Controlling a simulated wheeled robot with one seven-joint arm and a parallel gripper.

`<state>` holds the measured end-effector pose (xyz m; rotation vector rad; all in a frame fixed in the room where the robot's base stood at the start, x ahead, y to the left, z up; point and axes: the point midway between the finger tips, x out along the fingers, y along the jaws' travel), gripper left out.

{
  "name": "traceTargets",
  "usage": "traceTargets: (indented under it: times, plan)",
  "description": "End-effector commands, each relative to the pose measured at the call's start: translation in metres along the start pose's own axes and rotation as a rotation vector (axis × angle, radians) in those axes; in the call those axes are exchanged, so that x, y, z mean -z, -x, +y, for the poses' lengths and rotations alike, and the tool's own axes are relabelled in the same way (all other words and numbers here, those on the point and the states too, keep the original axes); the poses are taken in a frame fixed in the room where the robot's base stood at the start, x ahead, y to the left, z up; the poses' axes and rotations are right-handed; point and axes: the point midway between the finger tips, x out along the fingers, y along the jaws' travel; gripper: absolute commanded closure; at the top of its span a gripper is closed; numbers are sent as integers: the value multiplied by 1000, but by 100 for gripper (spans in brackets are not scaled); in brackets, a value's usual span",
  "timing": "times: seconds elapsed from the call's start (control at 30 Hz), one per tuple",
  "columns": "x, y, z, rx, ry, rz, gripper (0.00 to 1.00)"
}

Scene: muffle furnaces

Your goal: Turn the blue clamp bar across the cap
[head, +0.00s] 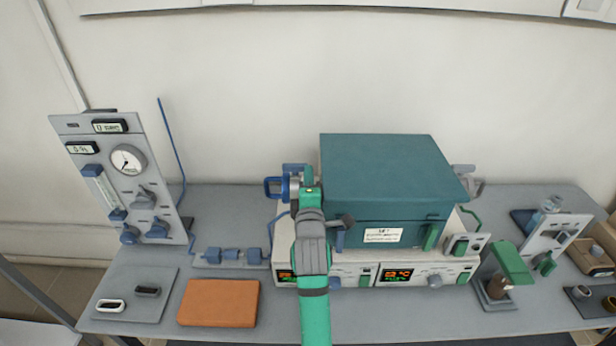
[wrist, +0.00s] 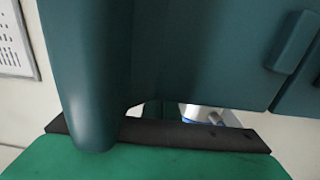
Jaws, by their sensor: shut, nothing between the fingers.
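A blue looped bar (head: 272,187), which looks like the clamp bar, sticks out to the left of a grey round fitting (head: 285,189) at the left side of the teal furnace (head: 385,165). The fitting looks like the cap, but it is mostly hidden behind my gripper. My gripper (head: 309,178) is shut and empty, just right of the bar and in front of the fitting, close to the furnace's left wall. Contact cannot be told. In the wrist view, a small silver and blue part (wrist: 208,115) shows past dark teal shapes; the clamp bar itself is not clearly visible there.
A grey gauge panel (head: 121,180) stands at the left with a thin blue rod beside it. An orange pad (head: 219,303) lies on the bench front. A green-topped stand (head: 512,264) is right of the furnace. Bare bench shows behind the blue valves.

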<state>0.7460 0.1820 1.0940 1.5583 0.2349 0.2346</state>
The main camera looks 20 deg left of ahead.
Motion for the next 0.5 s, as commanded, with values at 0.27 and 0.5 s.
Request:
traceTargets:
  times: [0.27, 0.5]
  plan:
    - [-4, -1, 1, -2, 1, -7, 100]
    - [-4, 11, 0, -2, 1, -7, 100]
